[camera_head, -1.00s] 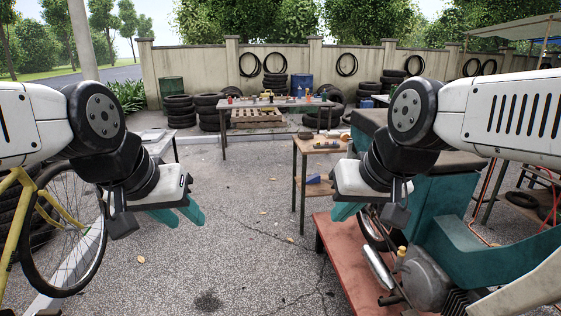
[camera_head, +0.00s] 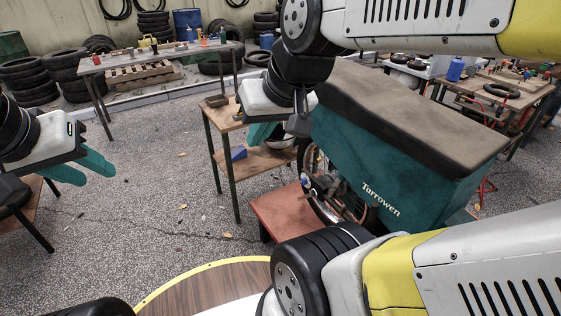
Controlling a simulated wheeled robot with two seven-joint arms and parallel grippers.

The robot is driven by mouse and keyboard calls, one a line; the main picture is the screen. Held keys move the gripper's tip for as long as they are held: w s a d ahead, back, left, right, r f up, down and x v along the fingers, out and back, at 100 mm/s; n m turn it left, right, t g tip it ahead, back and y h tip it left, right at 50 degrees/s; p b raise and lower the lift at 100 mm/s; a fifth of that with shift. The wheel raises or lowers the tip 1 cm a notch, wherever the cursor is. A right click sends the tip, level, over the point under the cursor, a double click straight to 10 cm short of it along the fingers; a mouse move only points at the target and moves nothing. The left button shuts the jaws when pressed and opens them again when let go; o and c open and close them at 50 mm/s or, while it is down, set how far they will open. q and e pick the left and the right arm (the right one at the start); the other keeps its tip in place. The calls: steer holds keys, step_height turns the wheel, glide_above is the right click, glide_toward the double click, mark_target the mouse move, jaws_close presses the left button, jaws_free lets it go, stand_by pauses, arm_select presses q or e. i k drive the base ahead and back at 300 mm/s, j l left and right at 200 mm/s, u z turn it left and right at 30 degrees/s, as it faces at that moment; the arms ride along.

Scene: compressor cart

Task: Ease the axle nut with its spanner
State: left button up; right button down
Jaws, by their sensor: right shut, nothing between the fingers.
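The teal cart body marked "Turrowen" (camera_head: 400,195) stands right of centre under a worn dark lid. Its spoked wheel (camera_head: 318,200) shows at the left, above the red platform (camera_head: 285,212). The axle nut is too small to make out among the dark hub parts. I cannot pick out a spanner in this view. My right gripper (camera_head: 262,134) is shut and empty near the small wooden bench, left of the cart body; its fingers are partly hidden.
The small wooden bench (camera_head: 222,116) has a lower shelf with a blue object (camera_head: 238,153). A long table (camera_head: 160,58) stands behind. Another workbench (camera_head: 485,90) is at the far right. Open paving lies between my left gripper and the bench.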

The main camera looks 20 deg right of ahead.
mark_target(305, 197)
steer(key=i+j+z, duration=0.2)
steer(key=i+z, duration=0.2)
steer(key=i, duration=0.15)
steer(key=i+j+z, duration=0.4)
steer(key=i, duration=0.15)
steer(key=k+l, duration=0.1)
steer(key=l, duration=0.65)
